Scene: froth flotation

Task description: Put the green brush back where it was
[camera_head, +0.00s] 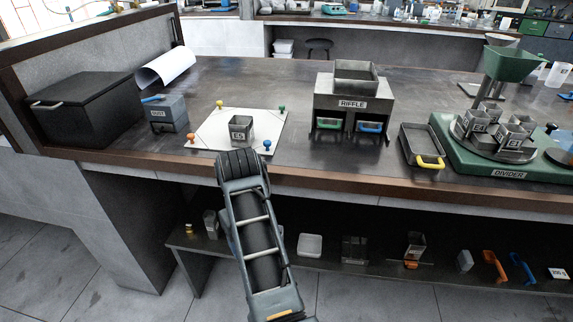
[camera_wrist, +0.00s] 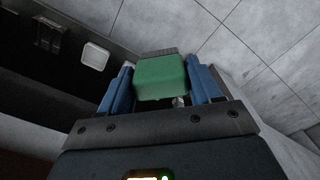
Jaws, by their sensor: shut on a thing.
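The green brush (camera_wrist: 160,80) is between the two blue fingers of my gripper (camera_wrist: 160,72) in the wrist view. The fingers are shut on its green block, and dark bristles show at its far edge. Pale floor tiles lie beyond it, with a dark shelf to the left. In the head view my arm crosses the front of the bench, and I cannot make out the gripper or the brush there. No spot marked for the brush can be made out.
The bench holds a black box (camera_head: 88,108), a white sheet with an E5 cup (camera_head: 241,130), the riffle (camera_head: 350,101), an empty metal tray (camera_head: 424,147) and the green divider (camera_head: 470,160). The lower shelf (camera_head: 335,262) carries a white dish (camera_head: 310,245), an orange scoop (camera_head: 495,266) and a blue scoop (camera_head: 522,267).

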